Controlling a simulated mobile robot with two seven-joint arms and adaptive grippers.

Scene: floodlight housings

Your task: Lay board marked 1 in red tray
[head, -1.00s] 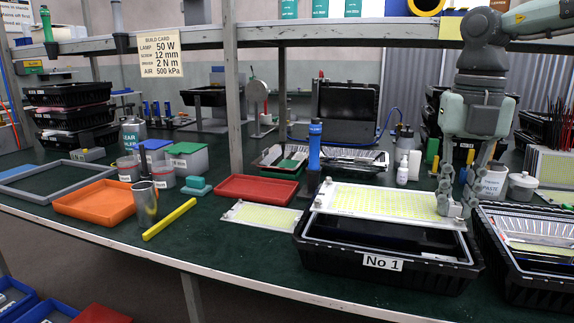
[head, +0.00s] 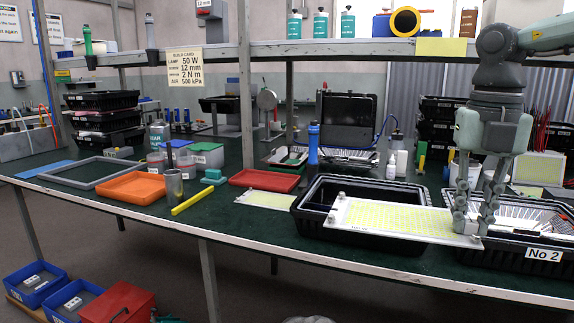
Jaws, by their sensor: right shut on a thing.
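My right gripper (head: 474,228) is shut on the right end of a flat white-framed board (head: 390,217) with a yellow patterned face. The board is held nearly level over the front right part of a black housing (head: 318,192), whose front it partly hides. I cannot read a number on the board. The red tray (head: 264,180) lies on the green bench, left of the housing, and looks empty. A second yellow-faced board (head: 265,200) lies flat on the bench just in front of the red tray. My left gripper is not in view.
A second housing marked No 2 (head: 545,254) is at the right. An orange tray (head: 131,188), a metal cup (head: 173,187) and a yellow bar (head: 199,196) lie left. The shelf (head: 300,48) runs overhead.

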